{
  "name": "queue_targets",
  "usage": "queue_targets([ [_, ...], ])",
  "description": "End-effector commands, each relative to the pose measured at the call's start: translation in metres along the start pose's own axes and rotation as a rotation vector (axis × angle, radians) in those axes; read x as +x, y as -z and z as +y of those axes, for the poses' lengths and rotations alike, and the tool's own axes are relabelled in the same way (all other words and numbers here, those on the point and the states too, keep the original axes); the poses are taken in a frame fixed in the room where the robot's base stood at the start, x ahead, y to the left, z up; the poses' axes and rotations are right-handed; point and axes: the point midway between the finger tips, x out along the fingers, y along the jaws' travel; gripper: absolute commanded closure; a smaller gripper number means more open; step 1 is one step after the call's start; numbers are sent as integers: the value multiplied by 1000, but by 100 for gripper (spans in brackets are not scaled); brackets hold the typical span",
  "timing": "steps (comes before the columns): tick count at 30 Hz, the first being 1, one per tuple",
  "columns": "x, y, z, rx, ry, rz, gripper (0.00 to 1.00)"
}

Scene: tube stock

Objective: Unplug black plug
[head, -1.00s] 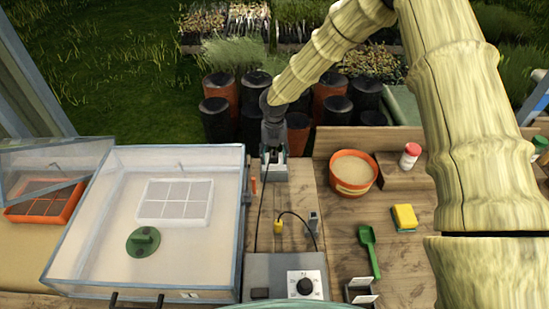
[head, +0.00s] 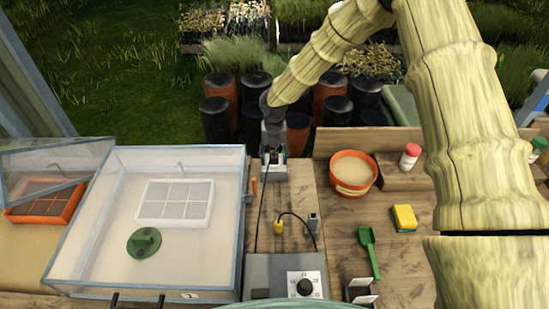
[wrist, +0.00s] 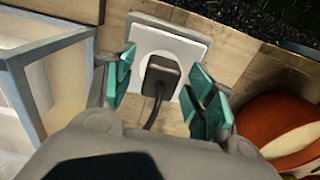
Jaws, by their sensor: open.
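The black plug (wrist: 161,77) sits in a white wall socket (wrist: 185,45), with its dark cord (wrist: 154,114) hanging down from it in the wrist view. My gripper (wrist: 163,88) is open, with one teal-padded finger to the left of the plug and the other to its right. Gaps show between the pads and the plug. In the head view my gripper (head: 273,156) is at the socket at the back of the bench, and it mostly hides the plug there.
A clear-walled box (head: 80,245) stands left of the socket. An orange pot (head: 352,190) stands to the right. A grey control box (head: 262,270) with a dial, a yellow plug (head: 278,227) and a green scoop (head: 368,250) are nearer the front.

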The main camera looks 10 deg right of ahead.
Motion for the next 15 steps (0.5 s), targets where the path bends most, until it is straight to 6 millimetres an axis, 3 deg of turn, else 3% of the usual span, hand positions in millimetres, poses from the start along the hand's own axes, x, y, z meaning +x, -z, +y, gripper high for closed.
queue_targets([
  [8,0,0,0,0,0,0,46],
  [15,0,0,0,0,0,0,90],
])
